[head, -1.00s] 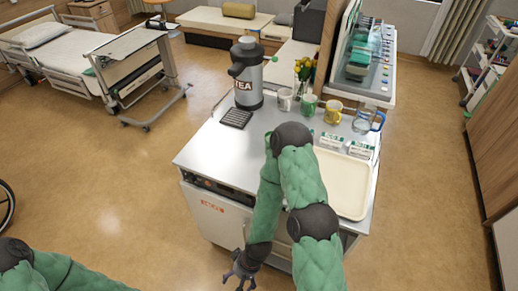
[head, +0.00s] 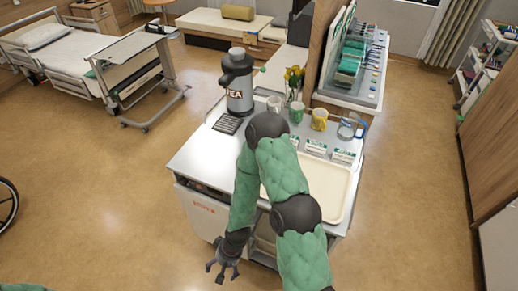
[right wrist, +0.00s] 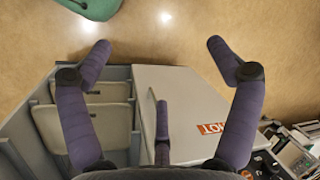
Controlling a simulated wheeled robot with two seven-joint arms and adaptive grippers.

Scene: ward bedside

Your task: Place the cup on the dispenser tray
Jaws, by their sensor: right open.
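The tea dispenser (head: 237,80) stands at the far left of the cart top. Its dark slatted tray (head: 228,124) lies in front of it and looks empty. Three cups stand in a row to the right: a pale cup (head: 274,104), a green cup (head: 296,113) and a yellow cup (head: 319,119). My right gripper (head: 220,272) hangs low in front of the cart, well below the cups, open and empty. In the right wrist view, its spread fingers (right wrist: 160,75) frame the cart front and floor. My left gripper is out of view.
A glass jug (head: 346,129) with a blue handle, label cards (head: 316,147) and a cream tray (head: 335,190) are on the cart's right side. A flower vase (head: 294,82) stands behind the cups. The cart top's left front (head: 205,155) is clear. My right arm hides part of the top.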

